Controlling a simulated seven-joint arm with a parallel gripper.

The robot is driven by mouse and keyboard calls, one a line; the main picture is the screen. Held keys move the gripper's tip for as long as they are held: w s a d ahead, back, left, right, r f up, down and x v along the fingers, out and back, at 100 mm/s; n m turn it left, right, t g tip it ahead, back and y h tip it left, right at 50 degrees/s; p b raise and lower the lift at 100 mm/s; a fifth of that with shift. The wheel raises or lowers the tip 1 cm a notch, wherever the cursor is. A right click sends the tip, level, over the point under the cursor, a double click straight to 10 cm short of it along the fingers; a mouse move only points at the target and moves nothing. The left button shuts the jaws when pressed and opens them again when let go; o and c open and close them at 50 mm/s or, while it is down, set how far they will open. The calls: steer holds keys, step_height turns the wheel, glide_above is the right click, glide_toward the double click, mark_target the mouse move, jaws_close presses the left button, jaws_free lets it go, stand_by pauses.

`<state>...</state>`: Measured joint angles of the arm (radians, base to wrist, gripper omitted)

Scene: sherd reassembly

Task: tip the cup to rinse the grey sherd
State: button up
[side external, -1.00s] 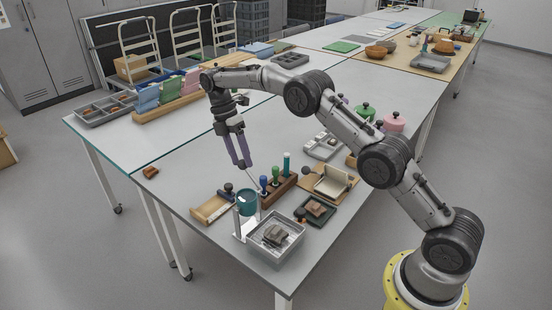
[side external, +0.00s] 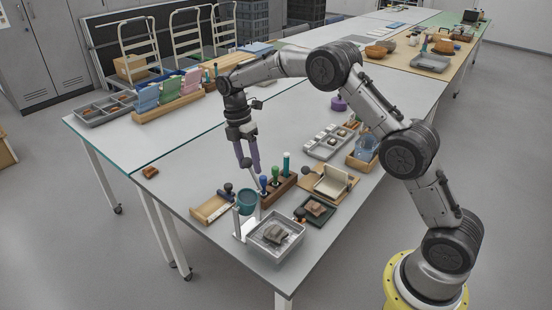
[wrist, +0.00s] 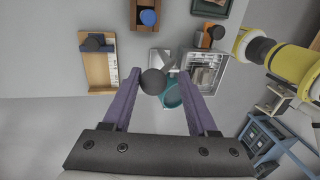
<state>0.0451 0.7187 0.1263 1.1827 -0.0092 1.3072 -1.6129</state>
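The teal cup (side external: 246,202) sits on a white stand beside the metal tray (side external: 262,252). The grey sherd (side external: 275,234) lies in that tray. In the wrist view the cup (wrist: 172,97) is partly hidden behind a dark round knob (wrist: 153,82), and the tray (wrist: 204,72) lies to its right; the sherd is hard to make out there. My gripper (side external: 249,169) points down above the cup. In the wrist view its two purple fingers (wrist: 160,69) are apart, with the knob showing between them. I see no finger touching the knob or cup.
A brown rack with blue and green-topped tools (side external: 278,187) stands close to my fingers. A wooden tray (side external: 211,209) lies left of the cup, and a dark tray with a brown piece (side external: 318,209) lies right.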

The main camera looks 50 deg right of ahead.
steer(key=shift+s+r+t, duration=0.2)
steer(key=shift+s+t, duration=0.1)
steer(key=shift+s, duration=0.3)
steer(key=shift+s+r+t, duration=0.2)
steer(key=shift+s+t, duration=0.1)
steer(key=shift+s, duration=0.25)
steer(key=shift+s+r+t, duration=0.1)
steer(key=shift+s+t, duration=0.5)
steer(key=shift+s, duration=0.55)
steer(key=s+r+t, duration=0.2)
steer(key=s+r, duration=0.2)
steer(key=shift+s+r, duration=0.15)
steer(key=shift+s, duration=0.25)
